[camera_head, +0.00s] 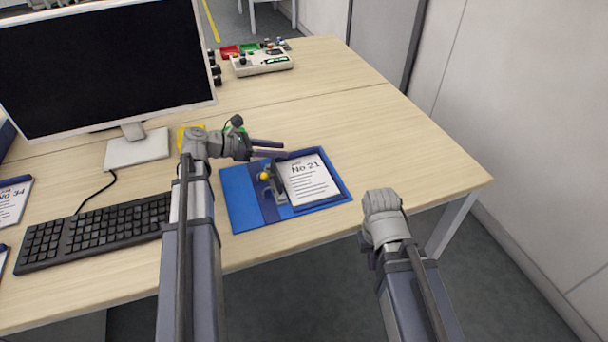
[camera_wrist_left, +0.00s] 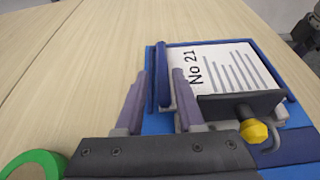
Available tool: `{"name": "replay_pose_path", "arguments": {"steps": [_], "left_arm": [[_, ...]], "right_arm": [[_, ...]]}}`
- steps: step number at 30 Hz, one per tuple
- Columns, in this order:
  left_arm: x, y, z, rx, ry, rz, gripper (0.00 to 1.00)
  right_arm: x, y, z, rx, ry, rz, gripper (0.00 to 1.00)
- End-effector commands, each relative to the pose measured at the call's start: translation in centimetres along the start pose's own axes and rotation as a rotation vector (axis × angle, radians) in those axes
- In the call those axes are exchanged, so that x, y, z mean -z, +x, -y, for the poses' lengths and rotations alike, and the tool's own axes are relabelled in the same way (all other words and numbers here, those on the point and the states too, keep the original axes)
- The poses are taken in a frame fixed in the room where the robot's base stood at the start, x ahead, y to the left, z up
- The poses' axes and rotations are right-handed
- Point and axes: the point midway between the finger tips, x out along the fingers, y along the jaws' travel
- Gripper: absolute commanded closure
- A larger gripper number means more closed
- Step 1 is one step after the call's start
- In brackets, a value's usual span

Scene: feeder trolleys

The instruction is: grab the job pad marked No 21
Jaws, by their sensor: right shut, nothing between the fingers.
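The job pad marked No 21 (camera_head: 308,181) is a white sheet with a blue binding along its top edge. It lies on a blue tray (camera_head: 238,196), beside a grey bracket with a yellow knob (camera_head: 264,176). The pad also shows in the left wrist view (camera_wrist_left: 222,72), with the bracket across part of its sheet. My left gripper (camera_head: 268,148) is open at the pad's bound edge. In the left wrist view its two fingers (camera_wrist_left: 160,78) stand either side of the blue binding, with gaps visible. My right gripper (camera_head: 382,205) is shut and empty, off the table's front edge.
A monitor (camera_head: 105,60) and a keyboard (camera_head: 95,228) stand to the left. Another pad, No 34 (camera_head: 12,203), lies at far left. A green roll (camera_wrist_left: 36,164) is close to my left gripper. A control box (camera_head: 261,62) sits at the back. The table right of the tray is clear.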

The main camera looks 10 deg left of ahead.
Motion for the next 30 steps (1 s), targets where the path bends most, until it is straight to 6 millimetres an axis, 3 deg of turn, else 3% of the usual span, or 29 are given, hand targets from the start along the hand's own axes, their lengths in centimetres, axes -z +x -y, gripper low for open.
{"name": "replay_pose_path", "arguments": {"steps": [5, 15, 22, 30], "left_arm": [[0.1, 0.5, 0.0, -0.001, 0.0, 0.0, 0.62], [0.3, 4.9, 0.3, 0.0, 0.001, -0.001, 0.62], [0.1, 5.2, 0.3, -0.001, 0.0, 0.0, 0.62], [0.1, 5.2, 0.3, -0.001, 0.0, 0.0, 0.91]], "right_arm": [[0.0, 0.3, 0.0, 0.0, 0.0, 0.0, 1.0], [0.1, 2.2, 0.2, 0.0, 0.0, 0.0, 1.0], [0.1, 2.1, 0.2, 0.0, 0.0, 0.0, 1.0], [0.1, 2.1, 0.2, 0.0, 0.0, 0.0, 1.0]]}}
